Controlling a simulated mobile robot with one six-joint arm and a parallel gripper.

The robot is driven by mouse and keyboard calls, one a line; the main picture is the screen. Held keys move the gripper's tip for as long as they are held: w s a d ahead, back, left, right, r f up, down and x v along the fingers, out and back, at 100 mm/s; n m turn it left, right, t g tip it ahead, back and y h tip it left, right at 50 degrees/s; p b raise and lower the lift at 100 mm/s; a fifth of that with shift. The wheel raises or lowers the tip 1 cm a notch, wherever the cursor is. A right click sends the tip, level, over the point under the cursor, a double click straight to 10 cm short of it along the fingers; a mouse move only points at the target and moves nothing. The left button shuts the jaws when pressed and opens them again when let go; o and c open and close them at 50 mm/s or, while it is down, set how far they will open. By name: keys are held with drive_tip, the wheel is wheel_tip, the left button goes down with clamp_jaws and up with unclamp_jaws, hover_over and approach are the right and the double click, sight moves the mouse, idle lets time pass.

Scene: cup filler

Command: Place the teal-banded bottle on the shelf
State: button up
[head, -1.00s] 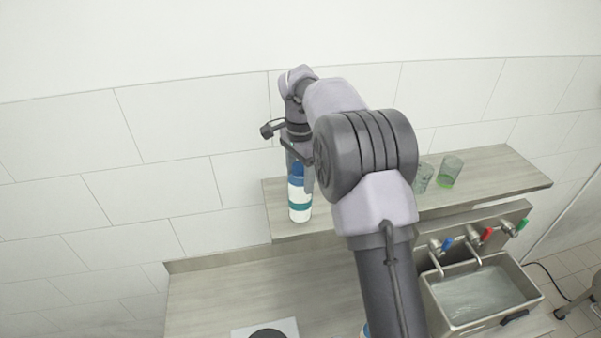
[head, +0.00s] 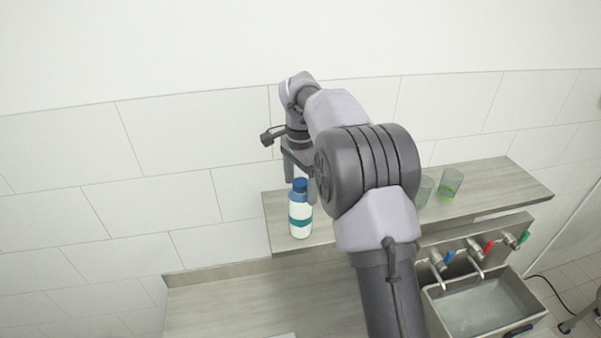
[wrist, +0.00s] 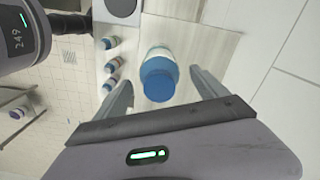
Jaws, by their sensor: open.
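The teal-banded bottle (head: 300,214), white with a blue cap, stands upright on the left end of the wooden shelf (head: 500,178) in the head view. In the wrist view the bottle (wrist: 158,76) shows cap-first between the two fingers. My gripper (head: 300,190) is open above it, with a finger on each side of the cap. In the wrist view, gaps show between the bottle and both fingers of my gripper (wrist: 160,92). The bottle's base on the shelf is clear in the head view.
Two greenish glasses (head: 451,184) stand on the shelf to the right, partly behind my arm. Taps with blue, red and green handles (head: 487,249) hang over a metal basin (head: 484,302) at lower right. Several similar bottles (wrist: 110,65) show in the wrist view. The tiled wall is close behind the shelf.

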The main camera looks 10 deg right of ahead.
wheel_tip(320, 180, up, 10)
drive_tip(key=shift+f, duration=0.1)
drive_tip(key=s+a+r+n+t, duration=0.1)
drive_tip(key=s+r+n, duration=0.25)
drive_tip(key=s, duration=0.45)
drive_tip(key=s+a+r+n+t, duration=0.1)
drive_tip(key=s+r+n, duration=0.1)
drive_tip(key=s+r, duration=0.4)
drive_tip(key=s+a+f+n+t+y, duration=0.1)
drive_tip(key=s+f, duration=0.4)
drive_tip(key=s, duration=0.5)
drive_tip(key=s+a+f+n+t+y, duration=0.1)
drive_tip(key=s+f, duration=0.4)
drive_tip(key=s, duration=0.6)
drive_tip(key=shift+s+n+t, duration=0.15)
drive_tip(key=shift+n+t, duration=0.6)
drive_tip(key=shift+t, duration=0.15)
